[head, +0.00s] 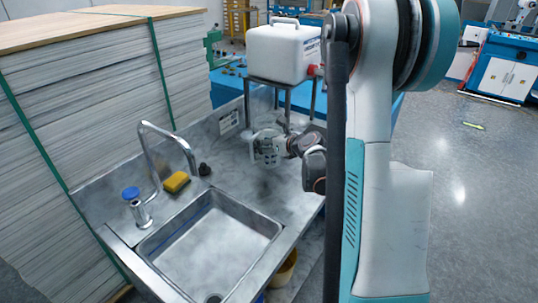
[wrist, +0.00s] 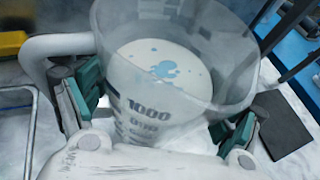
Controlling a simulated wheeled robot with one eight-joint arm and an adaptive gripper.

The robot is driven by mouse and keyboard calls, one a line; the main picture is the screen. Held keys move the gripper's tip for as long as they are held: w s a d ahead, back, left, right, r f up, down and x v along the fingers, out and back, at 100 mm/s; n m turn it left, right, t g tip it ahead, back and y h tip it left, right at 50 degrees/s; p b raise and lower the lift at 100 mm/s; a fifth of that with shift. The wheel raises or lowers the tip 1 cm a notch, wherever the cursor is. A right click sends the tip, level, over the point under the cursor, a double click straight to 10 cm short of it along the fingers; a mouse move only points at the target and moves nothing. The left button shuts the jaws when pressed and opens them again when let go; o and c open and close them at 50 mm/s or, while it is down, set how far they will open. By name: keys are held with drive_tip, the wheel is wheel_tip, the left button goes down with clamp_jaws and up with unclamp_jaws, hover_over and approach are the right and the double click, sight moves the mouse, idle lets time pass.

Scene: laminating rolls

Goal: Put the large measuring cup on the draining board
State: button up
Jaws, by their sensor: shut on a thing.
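The large measuring cup (wrist: 165,75) is clear with a handle on its left, a 1000 mark and pale blue spots showing inside. In the wrist view my gripper (wrist: 160,128) has a finger on each side of the cup and is shut on it. In the head view my gripper (head: 265,149) is over the back right of the steel sink top; the cup is hard to make out there. The draining board (head: 252,192) is the flat steel area beside the basin. I cannot tell whether the cup touches it.
The sink basin (head: 212,240) lies front left, with a tap (head: 168,135), a yellow sponge (head: 176,182) and a blue-capped dispenser (head: 131,194) beside it. A white canister (head: 284,52) stands on a stand behind my gripper. A dark square plate (wrist: 284,125) lies right of the cup.

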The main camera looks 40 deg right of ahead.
drive_tip(key=shift+f+b, duration=0.8)
drive_tip(key=shift+f, duration=1.5)
drive_tip(key=shift+f, duration=0.2)
drive_tip(key=o, duration=1.9)
drive_tip(key=shift+r, duration=0.1)
drive_tip(key=shift+r, duration=0.15)
drive_tip(key=p+v, duration=0.2)
drive_tip(key=v, duration=1)
drive_tip(key=shift+a+p, duration=0.1)
drive_tip(key=shift+p, duration=0.3)
